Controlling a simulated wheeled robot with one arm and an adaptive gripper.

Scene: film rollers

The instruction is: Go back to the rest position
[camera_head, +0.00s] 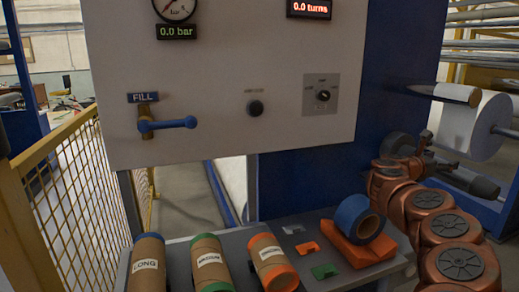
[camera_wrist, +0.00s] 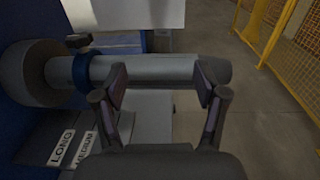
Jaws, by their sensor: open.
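My gripper (camera_wrist: 160,78) is open in the wrist view, its two dark fingers spread apart. Nothing is held between them. A grey horizontal bar (camera_wrist: 160,68) runs across the view behind the fingertips; I cannot tell whether they touch it. A blue ring (camera_wrist: 82,72) sits around the bar, to the left of the fingers.
Tubes labelled LONG (camera_head: 146,266), MEDIUM (camera_head: 211,262) and one in orange (camera_head: 272,262) lie on a grey bench. A blue roll (camera_head: 357,217) rests on an orange block (camera_head: 345,248). A panel (camera_head: 225,85) stands behind; yellow fence (camera_head: 80,180) is left. Floor (camera_wrist: 235,120) is open right.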

